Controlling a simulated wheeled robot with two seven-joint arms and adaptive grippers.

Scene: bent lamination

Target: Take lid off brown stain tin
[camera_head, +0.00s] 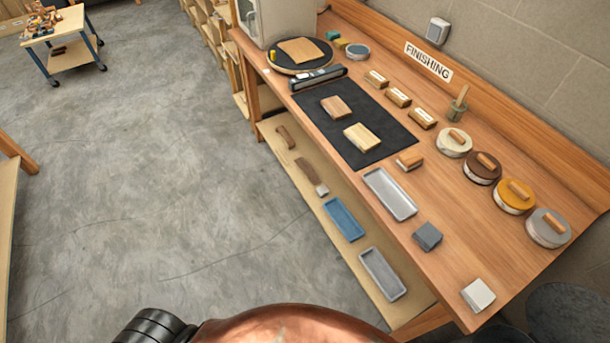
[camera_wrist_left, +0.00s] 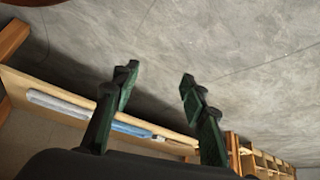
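The brown stain tin (camera_head: 482,168) stands on the finishing bench, in the row of round tins along its back edge. Its brown lid (camera_head: 487,161) with a wooden block handle is on it. In the row it sits between a cream tin (camera_head: 454,143) and a yellow-orange tin (camera_head: 515,196); a grey tin (camera_head: 548,227) is at the near end. My left gripper (camera_wrist_left: 160,75) shows in the left wrist view, its two dark green fingers spread apart with nothing between them, over the floor and clear of the bench. Neither gripper shows in the head view.
The bench (camera_head: 450,240) carries a black mat (camera_head: 357,127) with wooden blocks, a grey tray (camera_head: 389,194), a dark grey block (camera_head: 427,236) and a white block (camera_head: 478,294). A lower shelf (camera_head: 320,214) holds more trays.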

